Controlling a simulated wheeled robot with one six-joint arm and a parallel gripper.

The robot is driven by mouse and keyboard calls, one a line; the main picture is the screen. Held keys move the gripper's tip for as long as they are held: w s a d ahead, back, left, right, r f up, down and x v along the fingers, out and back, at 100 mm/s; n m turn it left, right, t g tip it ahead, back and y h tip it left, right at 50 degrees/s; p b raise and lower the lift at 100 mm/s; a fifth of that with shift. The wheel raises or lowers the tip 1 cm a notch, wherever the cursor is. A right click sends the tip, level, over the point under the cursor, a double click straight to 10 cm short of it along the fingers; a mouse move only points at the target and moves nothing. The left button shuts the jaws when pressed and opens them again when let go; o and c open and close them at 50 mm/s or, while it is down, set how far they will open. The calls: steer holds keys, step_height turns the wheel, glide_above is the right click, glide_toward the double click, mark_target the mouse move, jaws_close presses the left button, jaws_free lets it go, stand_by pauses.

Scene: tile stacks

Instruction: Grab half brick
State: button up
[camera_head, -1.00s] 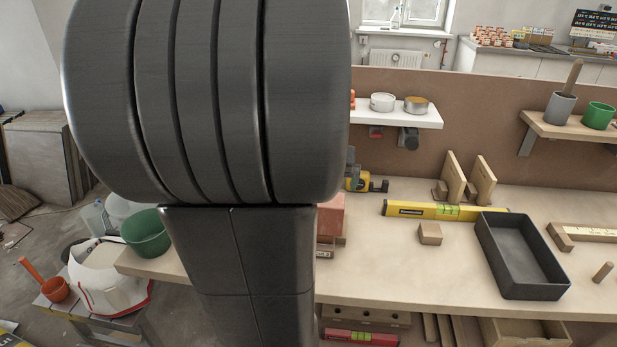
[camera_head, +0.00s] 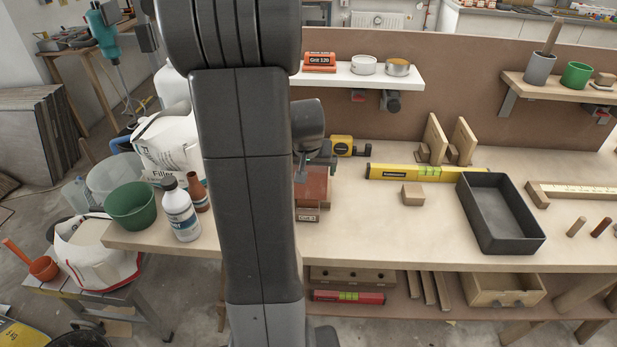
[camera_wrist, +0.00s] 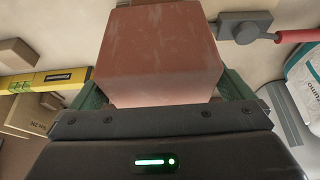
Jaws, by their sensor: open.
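The half brick (camera_wrist: 163,50) is a reddish block that fills the upper middle of the wrist view. In the head view the half brick (camera_head: 316,186) is on the bench, partly hidden behind my arm. My gripper (camera_wrist: 162,92) is open, with a green finger on each side of the brick's near end. I cannot tell whether either finger touches it.
A yellow level (camera_head: 440,173), small wooden block (camera_head: 412,195) and black tray (camera_head: 537,240) lie to the right. A yellow tape measure (camera_head: 342,146) is just behind the brick. A white bottle (camera_head: 181,214) and green bucket (camera_head: 131,206) stand left.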

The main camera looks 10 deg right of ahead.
steer(key=shift+x, duration=0.8)
